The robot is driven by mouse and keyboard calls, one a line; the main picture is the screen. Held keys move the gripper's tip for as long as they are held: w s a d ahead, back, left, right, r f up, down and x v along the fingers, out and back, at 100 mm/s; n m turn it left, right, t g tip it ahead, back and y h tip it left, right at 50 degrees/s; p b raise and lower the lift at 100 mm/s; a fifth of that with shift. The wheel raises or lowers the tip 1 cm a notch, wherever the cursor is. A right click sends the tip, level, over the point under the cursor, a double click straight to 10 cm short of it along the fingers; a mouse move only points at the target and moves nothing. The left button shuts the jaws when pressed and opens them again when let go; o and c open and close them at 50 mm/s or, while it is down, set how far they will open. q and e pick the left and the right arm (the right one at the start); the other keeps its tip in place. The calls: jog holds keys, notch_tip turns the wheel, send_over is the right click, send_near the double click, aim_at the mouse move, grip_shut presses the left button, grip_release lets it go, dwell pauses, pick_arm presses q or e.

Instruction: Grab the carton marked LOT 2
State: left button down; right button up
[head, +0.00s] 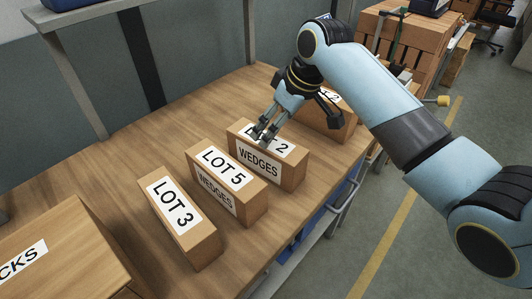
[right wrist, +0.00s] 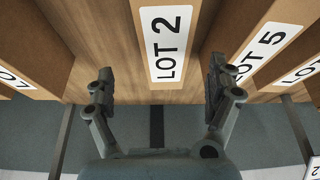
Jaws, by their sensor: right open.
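The carton marked LOT 2 (head: 290,176) stands on the wooden bench, with a LOT 2 label on top and WEDGES on its side. My right gripper (head: 264,134) is over its top and hides part of the label in the head view. In the right wrist view the LOT 2 carton (right wrist: 180,84) lies between the two spread fingers of my right gripper (right wrist: 160,72). The fingers are open, with nothing held. I cannot tell whether they touch the carton. My left gripper is out of view.
The LOT 5 carton (head: 253,205) stands close beside it, then the LOT 3 carton (head: 205,246). Another carton (head: 337,126) stands beyond, its label partly hidden by my right arm. A large box (head: 85,240) is at lower left. Bare bench (head: 130,160) lies behind the row.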

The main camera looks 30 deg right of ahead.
aim_at(266, 154)
jog(key=x, duration=0.6)
jog(key=shift+a+f+p, duration=0.1)
jog(key=shift+a+p, duration=0.25)
jog(key=shift+a, duration=0.05)
jog(key=c, duration=1.8)
